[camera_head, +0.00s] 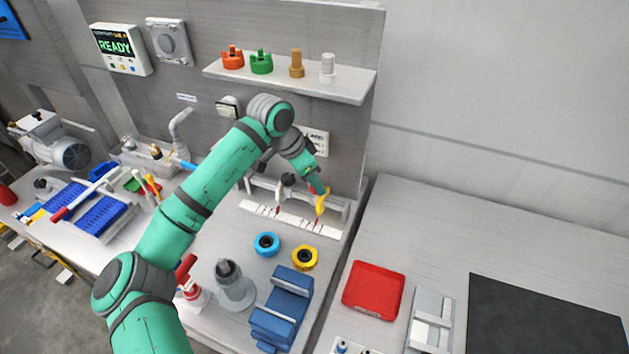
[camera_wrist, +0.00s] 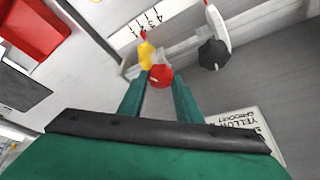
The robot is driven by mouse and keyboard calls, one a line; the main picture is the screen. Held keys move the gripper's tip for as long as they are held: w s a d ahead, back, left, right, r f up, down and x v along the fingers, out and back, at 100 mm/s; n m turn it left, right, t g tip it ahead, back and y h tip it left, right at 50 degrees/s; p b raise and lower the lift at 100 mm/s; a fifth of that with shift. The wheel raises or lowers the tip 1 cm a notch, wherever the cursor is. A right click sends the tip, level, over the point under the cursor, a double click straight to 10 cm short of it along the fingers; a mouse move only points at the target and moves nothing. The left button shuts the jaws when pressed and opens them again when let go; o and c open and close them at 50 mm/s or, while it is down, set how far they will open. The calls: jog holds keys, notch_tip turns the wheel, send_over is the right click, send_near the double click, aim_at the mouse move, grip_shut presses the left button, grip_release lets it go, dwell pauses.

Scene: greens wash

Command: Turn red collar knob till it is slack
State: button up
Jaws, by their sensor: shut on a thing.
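The red collar knob (camera_wrist: 160,76) shows in the wrist view, between the tips of my gripper (camera_wrist: 159,84). The fingers are shut on it. Just beyond it is a yellow piece (camera_wrist: 146,52) beside a white numbered scale (camera_wrist: 148,22). In the head view my gripper (camera_head: 318,187) is at the right end of the white rail fixture (camera_head: 270,216), above the yellow piece (camera_head: 321,204). The red knob is hidden there by my gripper. A black knob (camera_wrist: 213,54) on a white holder stands to the right in the wrist view.
A blue ring (camera_head: 266,244), a yellow ring (camera_head: 305,257), a blue vise (camera_head: 284,308) and a grey stand (camera_head: 233,288) are on the bench in front. A shelf (camera_head: 345,88) with several fittings hangs above. A red tray (camera_head: 373,290) lies on the right table.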

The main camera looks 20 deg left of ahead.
jog(key=shift+m, duration=0.6)
jog(key=shift+h, duration=0.3)
jog(key=o, duration=1)
jog(key=shift+o, duration=0.2)
jog(key=shift+a, duration=0.1)
